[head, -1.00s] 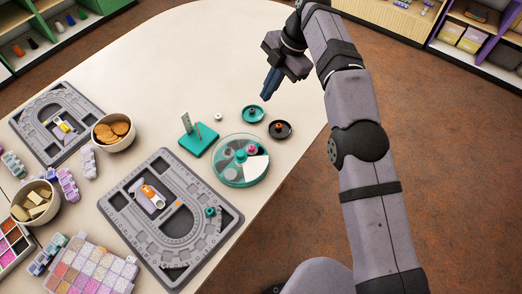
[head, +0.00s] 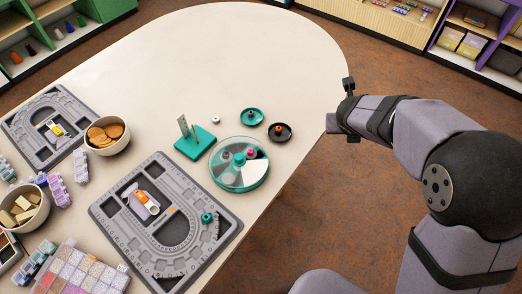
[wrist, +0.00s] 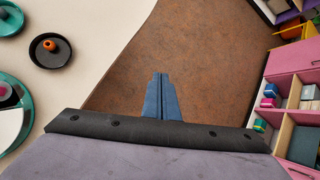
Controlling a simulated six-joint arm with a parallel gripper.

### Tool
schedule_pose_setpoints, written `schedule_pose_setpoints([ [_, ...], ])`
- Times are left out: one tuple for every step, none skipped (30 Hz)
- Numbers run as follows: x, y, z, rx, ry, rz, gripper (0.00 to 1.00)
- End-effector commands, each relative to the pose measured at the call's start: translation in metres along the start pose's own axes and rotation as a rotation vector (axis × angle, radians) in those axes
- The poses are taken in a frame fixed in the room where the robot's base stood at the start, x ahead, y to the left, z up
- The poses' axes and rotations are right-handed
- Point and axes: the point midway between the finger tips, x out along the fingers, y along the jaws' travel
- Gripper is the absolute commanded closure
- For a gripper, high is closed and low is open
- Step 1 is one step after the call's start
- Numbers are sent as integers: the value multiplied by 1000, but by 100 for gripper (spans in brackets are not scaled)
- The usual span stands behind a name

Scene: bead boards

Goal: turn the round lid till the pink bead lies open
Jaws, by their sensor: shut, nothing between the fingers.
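The round teal case with its round lid (head: 233,179) stands near the table's right edge in the head view. The lid looks mostly clear, with a teal knob in the middle and a pale sector at the right. The pink bead (head: 251,153) shows at the upper right of the case; I cannot tell whether the lid covers it. Part of the case shows at the left edge of the wrist view (wrist: 27,118). My gripper (wrist: 158,75) is shut and empty, beyond the table edge over the floor, apart from the case.
A teal dish (head: 251,117) and a black dish with an orange bead (head: 280,132) lie behind the case. A teal stand (head: 195,145) is at its left. A grey bead board (head: 110,208) lies front left. The far table is clear.

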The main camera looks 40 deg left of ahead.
Motion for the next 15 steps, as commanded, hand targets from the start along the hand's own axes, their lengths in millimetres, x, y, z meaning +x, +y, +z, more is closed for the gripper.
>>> schedule_pose_setpoints([
  [6,17,-17,-98,-12,63,100],
  [8,29,-25,-157,-24,109,100],
  [8,46,-36,-230,-40,173,100],
  [8,59,-44,-281,-53,224,100],
  [5,72,-52,-330,-66,276,100],
  [1,89,-60,-389,-85,346,100],
  [-3,101,-65,-428,-101,397,100],
  [-8,113,-70,-463,-118,447,100],
  [-16,127,-72,-506,-143,510,100],
  [-22,137,-72,-531,-165,553,100],
  [-28,146,-71,-554,-187,594,100],
  [-36,157,-71,-579,-211,643,100],
  [-41,164,-71,-592,-227,676,100],
  [-46,170,-71,-603,-241,706,100],
  [-53,177,-71,-611,-258,740,100],
])
